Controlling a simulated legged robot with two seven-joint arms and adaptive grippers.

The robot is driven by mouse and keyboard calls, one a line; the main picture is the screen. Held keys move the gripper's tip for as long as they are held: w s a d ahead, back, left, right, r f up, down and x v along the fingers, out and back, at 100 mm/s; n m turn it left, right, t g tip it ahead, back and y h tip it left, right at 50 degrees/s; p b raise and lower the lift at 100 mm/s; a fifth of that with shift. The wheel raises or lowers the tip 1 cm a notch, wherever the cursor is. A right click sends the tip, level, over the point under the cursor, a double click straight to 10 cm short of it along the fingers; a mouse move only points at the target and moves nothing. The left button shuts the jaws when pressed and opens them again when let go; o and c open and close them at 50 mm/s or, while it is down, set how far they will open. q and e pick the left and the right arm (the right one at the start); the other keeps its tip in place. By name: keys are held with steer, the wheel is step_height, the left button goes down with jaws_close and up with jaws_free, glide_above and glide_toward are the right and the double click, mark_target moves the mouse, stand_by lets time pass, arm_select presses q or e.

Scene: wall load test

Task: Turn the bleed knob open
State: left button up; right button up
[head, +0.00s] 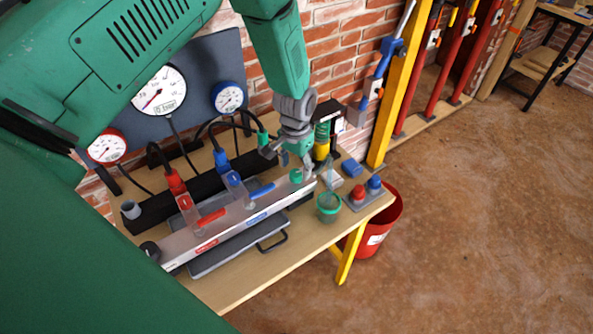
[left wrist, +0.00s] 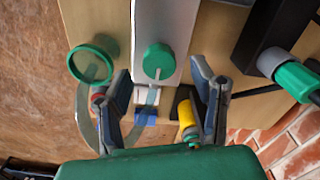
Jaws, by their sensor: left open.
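The bleed knob is a round green knob (left wrist: 158,61) with a white pointer line, on the end of a pale metal manifold (left wrist: 160,20). In the left wrist view its line runs roughly along the manifold. It also shows small in the head view (head: 296,175), just beside my left gripper (head: 303,160). In the left wrist view my left gripper (left wrist: 162,85) is open, one finger to each side below the knob, with a gap to it on both sides. Whether the fingertips are level with the knob I cannot tell. My right gripper is in neither view.
A clear green-rimmed cup (head: 329,208) stands close beside the manifold's end. Red (head: 211,218) and blue (head: 263,190) lever handles sit along the manifold. Red and blue buttons (head: 358,192), a yellow-and-green bottle-like part (head: 322,148) and gauges on a dark panel (head: 205,70) are near. A red bucket (head: 385,222) stands below.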

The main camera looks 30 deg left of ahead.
mark_target(296, 172)
arm_select(q)
steer(key=shift+f, duration=1.55)
steer(key=shift+c, duration=0.3)
steer(key=c, duration=1.1)
steer(key=shift+o, duration=0.2)
steer(key=shift+n, duration=0.4)
steer(key=o, duration=1.1)
steer(key=shift+r, duration=0.1)
step_height(296, 172, up, 12)
steer(key=shift+f, duration=0.1)
